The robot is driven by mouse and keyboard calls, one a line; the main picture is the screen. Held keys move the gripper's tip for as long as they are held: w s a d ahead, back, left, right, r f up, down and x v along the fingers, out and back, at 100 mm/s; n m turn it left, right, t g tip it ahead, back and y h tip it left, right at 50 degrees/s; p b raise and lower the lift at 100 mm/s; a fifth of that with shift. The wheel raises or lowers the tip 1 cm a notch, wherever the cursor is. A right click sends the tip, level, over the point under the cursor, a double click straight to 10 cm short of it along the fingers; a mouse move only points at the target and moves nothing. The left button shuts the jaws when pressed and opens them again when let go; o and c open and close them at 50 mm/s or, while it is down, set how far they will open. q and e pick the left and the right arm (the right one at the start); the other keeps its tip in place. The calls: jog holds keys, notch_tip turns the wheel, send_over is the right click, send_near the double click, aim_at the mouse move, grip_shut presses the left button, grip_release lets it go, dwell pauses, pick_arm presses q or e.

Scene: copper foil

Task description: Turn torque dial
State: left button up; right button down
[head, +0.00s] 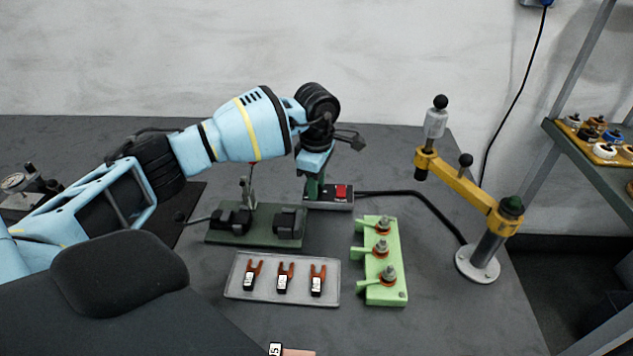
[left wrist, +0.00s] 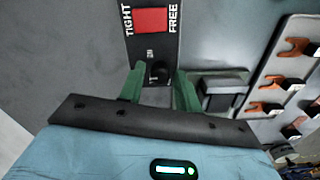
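A dark control box (head: 328,205) with a red square (head: 341,191) stands on the grey table. In the left wrist view the red square (left wrist: 151,21) lies between the words TIGHT and FREE. A small black knob (left wrist: 158,72) sits near the box's end, close to my gripper. My left gripper (head: 314,192) points down over the left end of the box. In the left wrist view its green fingers (left wrist: 160,84) stand apart, one on each side of the knob, with narrow gaps visible. In the head view the knob is hidden by the gripper. My right gripper is out of view.
A green fixture with black blocks (head: 256,238) stands just in front of the box. A grey tray (head: 235,283) holds orange forked terminals, beside a light green terminal block (head: 398,262). A yellow jointed arm (head: 460,187) stands at right. A black cable (head: 408,194) leaves the box.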

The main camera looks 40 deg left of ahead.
pick_arm(q)
jog(key=shift+o, duration=0.7)
jog(key=shift+r, duration=3.9)
